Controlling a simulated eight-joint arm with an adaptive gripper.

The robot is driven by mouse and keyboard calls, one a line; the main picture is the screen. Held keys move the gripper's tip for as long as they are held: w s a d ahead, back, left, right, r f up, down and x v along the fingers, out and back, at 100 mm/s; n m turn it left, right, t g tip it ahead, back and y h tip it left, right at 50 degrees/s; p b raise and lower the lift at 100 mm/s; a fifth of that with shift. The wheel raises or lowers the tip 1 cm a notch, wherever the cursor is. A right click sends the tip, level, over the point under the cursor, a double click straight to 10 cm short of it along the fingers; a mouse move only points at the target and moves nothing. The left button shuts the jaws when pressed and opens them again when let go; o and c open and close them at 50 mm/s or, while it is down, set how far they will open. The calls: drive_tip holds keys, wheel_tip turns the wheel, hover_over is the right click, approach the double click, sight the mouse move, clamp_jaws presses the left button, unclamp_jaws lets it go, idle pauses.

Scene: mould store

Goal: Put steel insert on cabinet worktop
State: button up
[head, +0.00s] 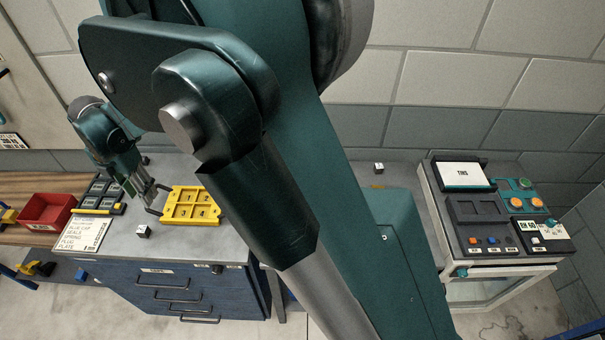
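The cabinet worktop (190,248) is the grey top of a blue drawer cabinet at the left of the head view. My gripper (153,203) points down over it, close to the left edge of a yellow compartmented tray (192,221). The fingers are small and dark here, and I cannot tell whether they are open or hold something. A small pale block with a dark mark (143,231) sits on the worktop in front of the gripper. I cannot tell which thing is the steel insert; it may be hidden.
A dark slotted holder (98,190), a printed list card (86,233) and a red bin (47,209) lie left of the gripper. Another small marked block (378,168) stands at the back. A control console (480,212) is at right. My arm hides the middle.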

drive_tip(key=w+d+r+m+t, duration=0.15)
drive_tip(key=d+r+m, duration=0.4)
drive_tip(key=d, duration=0.75)
drive_tip(key=w+d+r+m+y, duration=0.1)
drive_tip(key=w+d+r+m, duration=0.35)
drive_tip(key=d, duration=0.85)
drive_tip(key=w+d+r+m+t, duration=0.1)
drive_tip(key=d+r+m, duration=0.5)
drive_tip(key=d, duration=0.7)
drive_tip(key=s+d+m+t, duration=0.1)
drive_tip(key=s+d+m, duration=0.5)
drive_tip(key=d, duration=0.5)
drive_tip(key=s+d+m+t+h, duration=0.1)
drive_tip(key=s+d+m, duration=0.4)
drive_tip(key=d, duration=0.6)
drive_tip(key=s+d+m+t, duration=0.2)
drive_tip(key=s+d+m, duration=0.4)
drive_tip(key=d, duration=0.5)
drive_tip(key=shift+s+f+m, duration=0.2)
drive_tip(key=shift+s+m, duration=0.1)
drive_tip(key=shift+m, duration=0.1)
